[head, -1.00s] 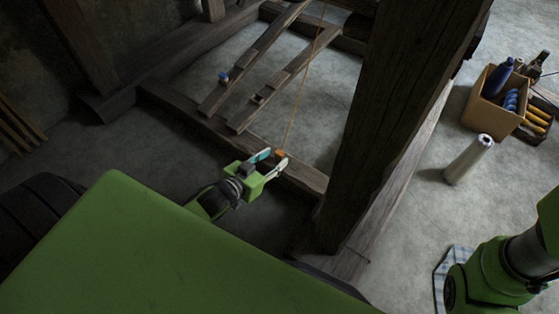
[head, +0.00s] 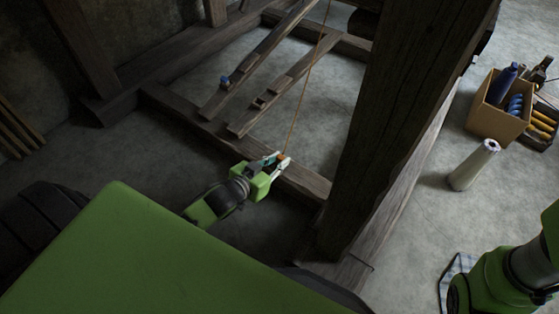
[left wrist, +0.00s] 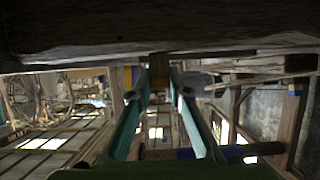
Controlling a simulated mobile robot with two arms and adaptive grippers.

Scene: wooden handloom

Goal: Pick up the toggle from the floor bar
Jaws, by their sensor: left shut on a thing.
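The toggle (head: 281,157) is a small orange-brown piece at the low end of a thin orange cord (head: 303,90). It is at the floor bar (head: 303,178), a dark wooden beam low on the loom. My left gripper (head: 280,162) is shut on the toggle, with a fingertip on each side of it. In the left wrist view the toggle (left wrist: 159,68) shows as a brown block between the two teal fingers, close under a dark beam. I cannot tell whether it still touches the bar. My right gripper is out of view.
A thick loom post (head: 395,120) stands just right of the left gripper. Two wooden treadles (head: 262,60) lie behind the bar, one with a blue piece (head: 225,81). A pale cone (head: 473,165) and a cardboard box (head: 493,118) stand on the floor at right.

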